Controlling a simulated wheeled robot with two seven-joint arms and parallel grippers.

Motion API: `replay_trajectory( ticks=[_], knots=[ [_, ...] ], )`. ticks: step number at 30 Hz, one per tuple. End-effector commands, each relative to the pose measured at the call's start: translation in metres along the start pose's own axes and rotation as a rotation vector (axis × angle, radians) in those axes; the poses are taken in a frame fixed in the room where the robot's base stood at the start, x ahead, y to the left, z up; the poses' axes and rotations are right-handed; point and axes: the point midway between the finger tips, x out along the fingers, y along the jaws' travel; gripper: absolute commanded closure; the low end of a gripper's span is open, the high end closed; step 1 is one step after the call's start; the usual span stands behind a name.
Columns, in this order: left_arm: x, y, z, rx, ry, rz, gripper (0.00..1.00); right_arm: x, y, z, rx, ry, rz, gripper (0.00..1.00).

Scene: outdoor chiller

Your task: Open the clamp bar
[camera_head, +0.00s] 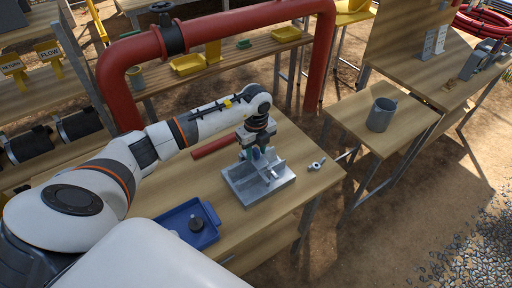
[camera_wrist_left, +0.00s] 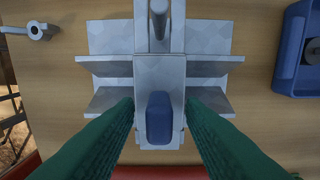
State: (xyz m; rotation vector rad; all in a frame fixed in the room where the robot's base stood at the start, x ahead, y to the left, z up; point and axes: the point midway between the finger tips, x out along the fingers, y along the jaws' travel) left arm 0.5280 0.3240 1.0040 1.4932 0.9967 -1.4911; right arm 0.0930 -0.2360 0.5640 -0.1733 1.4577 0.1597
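The grey metal clamp fixture (camera_head: 275,187) sits on the wooden table, with upright ribs on its base. In the left wrist view its clamp bar (camera_wrist_left: 160,75) lies lengthwise across the middle of the ribs, with a blue grip (camera_wrist_left: 159,118) at its near end. My left gripper (camera_head: 257,153) is over the fixture's far side, pointing down. In the wrist view its green fingers (camera_wrist_left: 160,104) are apart, one on each side of the blue grip, with visible gaps. The gripper hides part of the bar in the head view. My right gripper is not in view.
A blue tray (camera_head: 212,212) with a dark round part (camera_head: 196,224) is at the table's front. A small metal fitting (camera_head: 316,165) lies right of the fixture. A red bar (camera_head: 216,145) lies behind it. A large red pipe (camera_head: 225,25) arches behind the table.

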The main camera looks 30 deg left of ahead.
Motion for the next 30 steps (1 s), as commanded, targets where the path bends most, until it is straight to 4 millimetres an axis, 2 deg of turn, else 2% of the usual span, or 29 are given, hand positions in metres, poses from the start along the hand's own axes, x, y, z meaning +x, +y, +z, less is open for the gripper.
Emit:
replay_trajectory(
  ticks=[5,8,12,23,30],
  knots=[
    [0.0004,0.0,0.0,0.0,0.0,0.0,0.64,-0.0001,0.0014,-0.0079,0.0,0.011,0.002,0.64],
    [0.0002,0.0,0.0,0.0,0.0,0.0,0.77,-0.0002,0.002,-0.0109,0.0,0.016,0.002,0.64],
    [0.0,0.0,0.0,0.0,0.0,0.0,1.0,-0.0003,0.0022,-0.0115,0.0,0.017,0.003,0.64],
    [-0.0009,0.0004,-0.0004,-0.001,-0.012,0.0,1.0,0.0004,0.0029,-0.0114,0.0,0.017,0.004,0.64],
    [-0.0053,0.0028,-0.0016,-0.003,-0.101,0.001,1.0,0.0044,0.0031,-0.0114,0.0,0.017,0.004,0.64]
  ],
)
